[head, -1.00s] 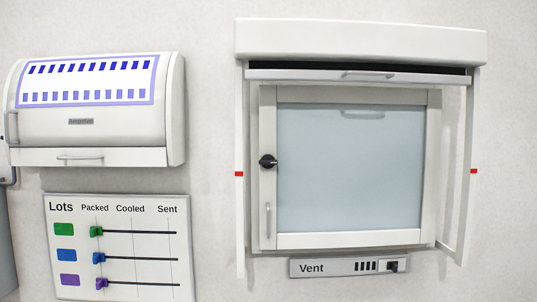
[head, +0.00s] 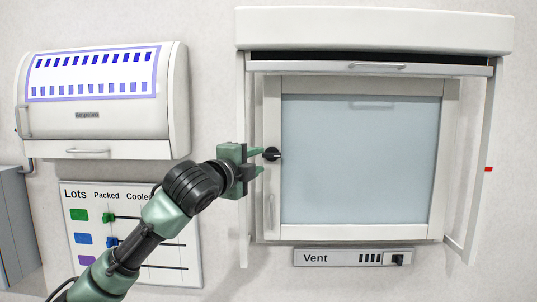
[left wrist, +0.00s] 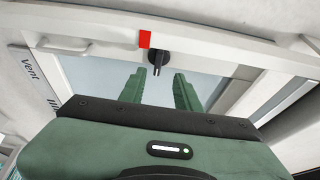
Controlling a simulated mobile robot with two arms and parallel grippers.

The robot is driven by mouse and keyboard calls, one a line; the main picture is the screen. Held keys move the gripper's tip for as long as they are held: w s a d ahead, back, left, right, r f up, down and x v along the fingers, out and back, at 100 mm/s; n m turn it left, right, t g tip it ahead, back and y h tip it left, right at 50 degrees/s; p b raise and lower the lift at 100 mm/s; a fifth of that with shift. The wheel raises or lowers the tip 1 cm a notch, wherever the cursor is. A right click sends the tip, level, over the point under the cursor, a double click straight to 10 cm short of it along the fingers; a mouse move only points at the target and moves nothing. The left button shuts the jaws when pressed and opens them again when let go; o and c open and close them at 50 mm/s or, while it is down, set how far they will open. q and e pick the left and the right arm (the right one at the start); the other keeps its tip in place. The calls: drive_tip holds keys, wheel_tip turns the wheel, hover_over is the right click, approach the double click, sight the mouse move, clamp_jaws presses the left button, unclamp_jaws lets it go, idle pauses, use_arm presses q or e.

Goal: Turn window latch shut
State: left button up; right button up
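The window (head: 360,235) has a pale blue pane in a white frame and sits closed in its housing. Its black latch (head: 271,153) is on the left side of the frame, with its handle roughly level in the head view. My left gripper (head: 258,160) is green and stands just left of the latch, its fingertips close to it. In the left wrist view the two fingers (left wrist: 158,92) are apart with nothing between them. The latch (left wrist: 158,60) shows just beyond the fingertips, between their lines; contact cannot be told. My right gripper is out of view.
A raised shutter (head: 375,67) hangs above the window, and side rails (head: 486,150) run down both sides. A Vent panel (head: 340,257) is below. A white cabinet (head: 110,148) and a Lots board with sliders (head: 70,200) are at left, the board partly behind my arm.

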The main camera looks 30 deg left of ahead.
sight(270, 156)
use_arm(q)
drive_tip(key=w+p, duration=0.1)
drive_tip(key=w, duration=0.1)
drive_tip(key=w+p, duration=0.1)
drive_tip(key=w+a+p, duration=0.1)
drive_tip(key=w, duration=0.1)
drive_tip(key=shift+w, duration=0.35)
drive_tip(key=shift+w+f, duration=0.15)
drive_tip(key=shift+w, duration=0.6)
drive_tip(key=shift+a, duration=0.1)
clamp_jaws()
